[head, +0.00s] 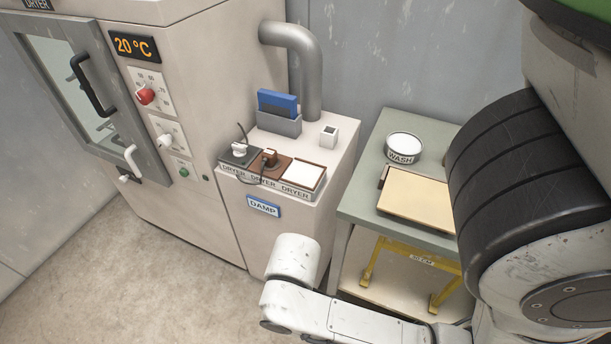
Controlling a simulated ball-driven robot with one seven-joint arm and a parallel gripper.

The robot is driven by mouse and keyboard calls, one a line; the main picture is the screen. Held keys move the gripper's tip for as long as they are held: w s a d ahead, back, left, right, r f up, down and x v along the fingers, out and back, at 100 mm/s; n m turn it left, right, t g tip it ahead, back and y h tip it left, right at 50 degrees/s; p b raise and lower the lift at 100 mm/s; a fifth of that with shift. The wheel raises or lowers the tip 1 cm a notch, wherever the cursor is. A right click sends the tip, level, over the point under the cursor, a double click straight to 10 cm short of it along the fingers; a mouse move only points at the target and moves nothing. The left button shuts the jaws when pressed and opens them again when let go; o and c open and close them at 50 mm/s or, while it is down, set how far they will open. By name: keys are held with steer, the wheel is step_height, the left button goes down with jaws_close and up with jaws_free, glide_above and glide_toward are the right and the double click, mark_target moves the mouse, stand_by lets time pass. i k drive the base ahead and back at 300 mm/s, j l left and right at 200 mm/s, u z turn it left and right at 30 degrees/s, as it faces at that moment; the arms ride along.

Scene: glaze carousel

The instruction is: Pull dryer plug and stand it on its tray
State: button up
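On top of the low cabinet beside the dryer (190,60) is a row of three square places, each labelled DRYER. The left one is a dark grey plate (228,161) with a white plug-like piece (238,149) and a dark cord. The middle one is a brown plate (258,166) with a brown plug (270,158) upright on it. A dark cord loops over the front edge near it. The right one is a brown-edged pale tray (302,175), empty. Which plug is live I cannot tell. My gripper is not in view; only white arm links show at bottom centre.
A grey holder (278,124) with blue cards and a small white block (329,136) stand behind the row. A grey pipe (306,75) rises at the back. The green table (365,196) at right bears a WASH tub (404,148) and a tan tray (414,193).

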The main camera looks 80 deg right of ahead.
mark_target(269, 155)
steer(key=z, duration=0.45)
steer(key=i+j+z, duration=0.3)
steer(key=j+z, duration=0.35)
steer(key=j, duration=0.2)
steer(key=i+j, duration=0.15)
steer(key=j, duration=0.2)
steer(key=i+j, duration=0.1)
steer(key=j, duration=0.3)
steer(key=i+j+z, duration=0.1)
steer(key=j, duration=0.25)
steer(key=i, duration=0.05)
